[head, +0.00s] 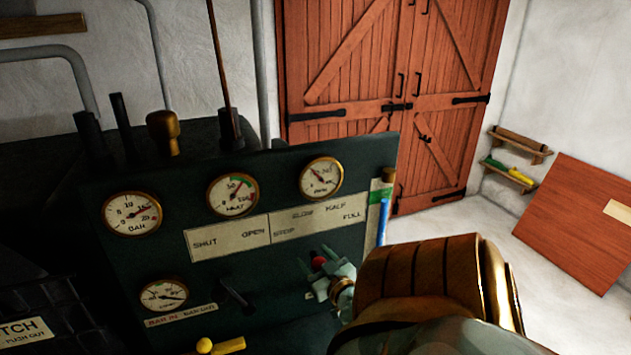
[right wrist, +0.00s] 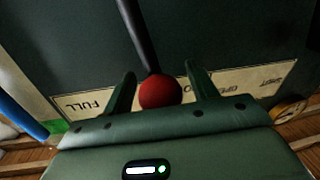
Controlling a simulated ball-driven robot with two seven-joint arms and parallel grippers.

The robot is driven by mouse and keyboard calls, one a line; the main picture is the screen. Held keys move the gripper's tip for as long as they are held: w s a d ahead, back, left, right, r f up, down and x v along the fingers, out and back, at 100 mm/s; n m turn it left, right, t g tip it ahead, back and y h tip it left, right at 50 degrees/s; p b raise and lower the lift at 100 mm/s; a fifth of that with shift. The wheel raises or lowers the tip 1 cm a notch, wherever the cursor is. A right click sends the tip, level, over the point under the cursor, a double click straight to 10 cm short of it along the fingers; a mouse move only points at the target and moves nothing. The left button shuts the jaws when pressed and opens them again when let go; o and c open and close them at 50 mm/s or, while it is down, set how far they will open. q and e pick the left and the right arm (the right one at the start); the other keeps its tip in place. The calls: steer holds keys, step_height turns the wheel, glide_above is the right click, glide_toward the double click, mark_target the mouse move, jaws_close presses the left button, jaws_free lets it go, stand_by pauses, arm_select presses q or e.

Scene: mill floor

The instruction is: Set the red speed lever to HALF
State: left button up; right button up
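The red speed lever's round knob (head: 318,262) shows in the head view below the label strip (head: 300,226), under the words STOP and SLOW. The strip's right part reads STOP, SLOW, HALF, FULL. In the right wrist view the red knob (right wrist: 160,92) sits on a dark rod, between the two fingers of my right gripper (right wrist: 160,75). The fingers are apart, with a small gap on each side of the knob. My right gripper (head: 331,277) comes in from the lower right in the head view. Which mark the lever stands at cannot be told. My left gripper is not in view.
A second dark lever (head: 236,294) stands left of the red knob. Several round gauges sit on the dark panel, one being the top middle gauge (head: 233,195). A blue rod (head: 383,222) runs along the panel's right edge. Floor behind it is clear.

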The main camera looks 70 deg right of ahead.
jaws_close()
steer(key=shift+s+d+r, duration=0.1)
steer(key=shift+s+d, duration=0.1)
steer(key=s+d+m+p, duration=0.1)
steer(key=s+d+m, duration=0.3)
steer(key=m, duration=0.1)
steer(key=shift+s+d+h, duration=0.1)
steer(key=shift+h, duration=0.3)
steer(key=shift+o, duration=0.7)
jaws_free()
steer(key=b+v, duration=0.1)
steer(key=v, duration=1.5)
steer(key=shift+s+f, duration=0.25)
steer(key=shift+f, duration=0.1)
